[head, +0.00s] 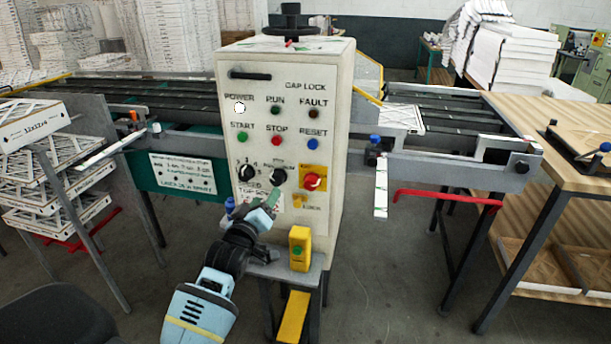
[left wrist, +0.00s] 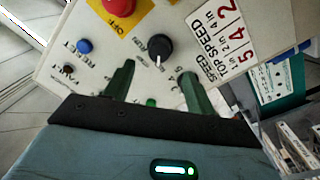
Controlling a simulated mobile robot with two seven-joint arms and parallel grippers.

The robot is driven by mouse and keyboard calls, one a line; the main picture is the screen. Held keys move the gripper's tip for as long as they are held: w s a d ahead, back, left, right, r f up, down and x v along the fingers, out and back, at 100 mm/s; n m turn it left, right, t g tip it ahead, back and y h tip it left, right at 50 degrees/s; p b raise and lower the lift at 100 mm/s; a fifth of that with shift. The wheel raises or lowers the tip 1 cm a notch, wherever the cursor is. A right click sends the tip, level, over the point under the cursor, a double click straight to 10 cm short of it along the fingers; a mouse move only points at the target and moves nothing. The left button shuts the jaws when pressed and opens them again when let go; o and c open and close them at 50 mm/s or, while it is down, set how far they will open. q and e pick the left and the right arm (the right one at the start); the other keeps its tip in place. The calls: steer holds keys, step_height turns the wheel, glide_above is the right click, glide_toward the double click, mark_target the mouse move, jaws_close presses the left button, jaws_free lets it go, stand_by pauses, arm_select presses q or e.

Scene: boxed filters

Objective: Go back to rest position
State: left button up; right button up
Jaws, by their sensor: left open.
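My left gripper (head: 268,206) is in front of the lower part of the white control cabinet (head: 322,125), just below its black knobs. In the left wrist view, the two green fingers of my left gripper (left wrist: 158,85) stand apart with nothing held between them. The black rotary knob (left wrist: 159,48) shows beyond the gap between the fingers. Whether a finger touches the panel I cannot tell. The lower part of the speed label is partly hidden by the gripper in the head view. My right gripper is not in view.
A red stop button (head: 312,181) on a yellow plate sits right of the knobs. A yellow box (head: 299,248) with a green button stands on a ledge below. Conveyors flank the cabinet. A wooden table (head: 560,130) is at right, stacked filters (head: 55,180) at left.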

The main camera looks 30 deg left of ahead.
arm_select(q)
steer(key=s+d+f+m+g+h, duration=0.25)
steer(key=s+d+f, duration=0.25)
steer(key=s+f, duration=0.4)
steer(key=s+d+f+m+g+h, duration=0.15)
steer(key=s+d+f+m, duration=0.25)
steer(key=s+f, duration=0.5)
steer(key=s+d+f+m+g, duration=0.1)
steer(key=s+d+f, duration=0.2)
steer(key=s, duration=0.4)
steer(key=s+d+f+m+g+h, duration=0.1)
steer(key=s+d+f+m+g, duration=0.1)
steer(key=s, duration=0.5)
steer(key=s+d+f+m+g, duration=0.2)
steer(key=s+d+f, duration=0.2)
steer(key=s+f, duration=0.2)
steer(key=shift+s+d+f+h, duration=0.3)
steer(key=shift+s+d+f, duration=0.1)
steer(key=shift+s, duration=0.35)
